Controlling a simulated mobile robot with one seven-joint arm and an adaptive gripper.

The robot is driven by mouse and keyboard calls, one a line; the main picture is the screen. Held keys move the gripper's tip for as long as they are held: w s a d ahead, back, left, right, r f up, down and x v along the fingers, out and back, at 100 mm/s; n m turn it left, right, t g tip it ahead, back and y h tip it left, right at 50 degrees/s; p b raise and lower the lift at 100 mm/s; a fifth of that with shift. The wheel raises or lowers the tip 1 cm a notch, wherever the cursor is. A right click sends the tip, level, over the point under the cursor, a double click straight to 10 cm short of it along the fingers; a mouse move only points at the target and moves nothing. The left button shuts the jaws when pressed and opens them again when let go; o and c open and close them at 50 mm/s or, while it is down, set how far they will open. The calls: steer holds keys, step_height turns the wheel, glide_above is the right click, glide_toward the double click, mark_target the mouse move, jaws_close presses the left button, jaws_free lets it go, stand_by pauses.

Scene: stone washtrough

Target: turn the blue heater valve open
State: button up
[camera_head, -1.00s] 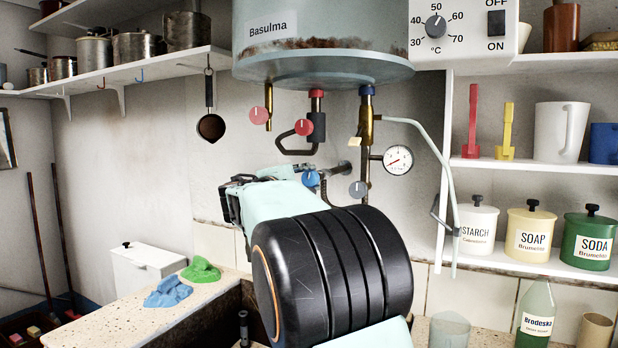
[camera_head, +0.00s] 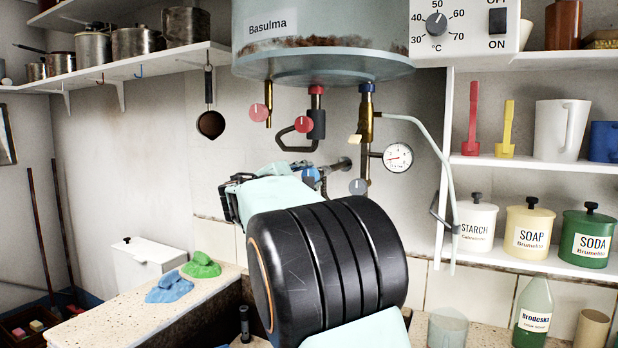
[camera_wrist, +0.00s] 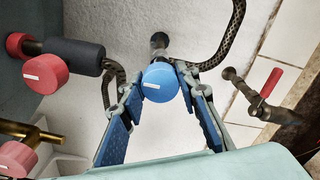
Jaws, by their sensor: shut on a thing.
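The blue heater valve (camera_wrist: 160,82) is a round knob with a short white mark lying nearly level, in the middle of the wrist view. My gripper (camera_wrist: 161,88) is shut on it, with one blue-padded finger on each side. In the head view the blue valve (camera_head: 311,176) shows only in part below the heater, behind my gripper (camera_head: 304,174). The heater (camera_head: 325,62) is a pale tank labelled Basulma on the wall above.
Two red knobs (camera_head: 304,125) (camera_head: 258,112) and a grey knob (camera_head: 357,187) are close by on the pipes. A round gauge (camera_head: 397,157) and a pale hose (camera_head: 435,150) are to the right. A red-handled valve (camera_wrist: 270,84) sits right of the gripper.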

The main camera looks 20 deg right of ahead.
steer(key=o, duration=1.2)
steer(key=shift+c, duration=0.2)
steer(key=shift+s+a, duration=0.1)
steer(key=shift+a, duration=0.05)
steer(key=v, duration=1.1)
steer(key=shift+s+a, duration=0.25)
